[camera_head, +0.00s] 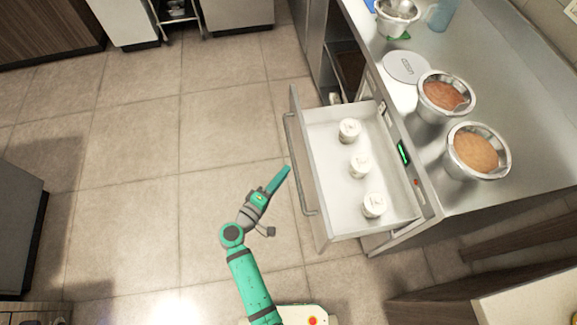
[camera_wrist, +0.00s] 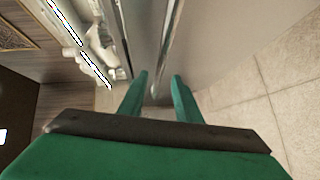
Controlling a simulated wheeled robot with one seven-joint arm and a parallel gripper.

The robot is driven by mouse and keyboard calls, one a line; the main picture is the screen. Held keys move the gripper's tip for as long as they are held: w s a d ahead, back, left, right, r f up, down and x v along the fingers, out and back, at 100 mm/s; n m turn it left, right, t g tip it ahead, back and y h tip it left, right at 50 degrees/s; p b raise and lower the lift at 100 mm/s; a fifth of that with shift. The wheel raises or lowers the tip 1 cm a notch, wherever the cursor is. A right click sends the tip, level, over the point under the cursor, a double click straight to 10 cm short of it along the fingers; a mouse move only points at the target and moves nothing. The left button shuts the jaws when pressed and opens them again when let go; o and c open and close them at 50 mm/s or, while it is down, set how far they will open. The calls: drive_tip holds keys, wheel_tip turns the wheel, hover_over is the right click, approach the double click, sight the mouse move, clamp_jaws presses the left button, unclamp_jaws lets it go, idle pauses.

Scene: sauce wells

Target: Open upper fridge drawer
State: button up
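The upper fridge drawer (camera_head: 335,215) is pulled out from under the steel counter, its inside showing from above. Three white lidded tubs (camera_head: 349,130) stand in it in a row. A long bar handle (camera_head: 298,168) runs along its front. My gripper (camera_head: 286,171) is just left of the handle, at the outer side of the drawer front. In the wrist view my gripper (camera_wrist: 160,82) has its two green fingers parted, with nothing held between them. The handle (camera_wrist: 168,45) shows there past the fingertips; I cannot tell whether they touch it.
The tiled floor (camera_head: 150,160) left of the drawer is clear. A dark cabinet (camera_head: 20,220) stands at the far left.

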drive_tip(key=shift+v, duration=1.5)
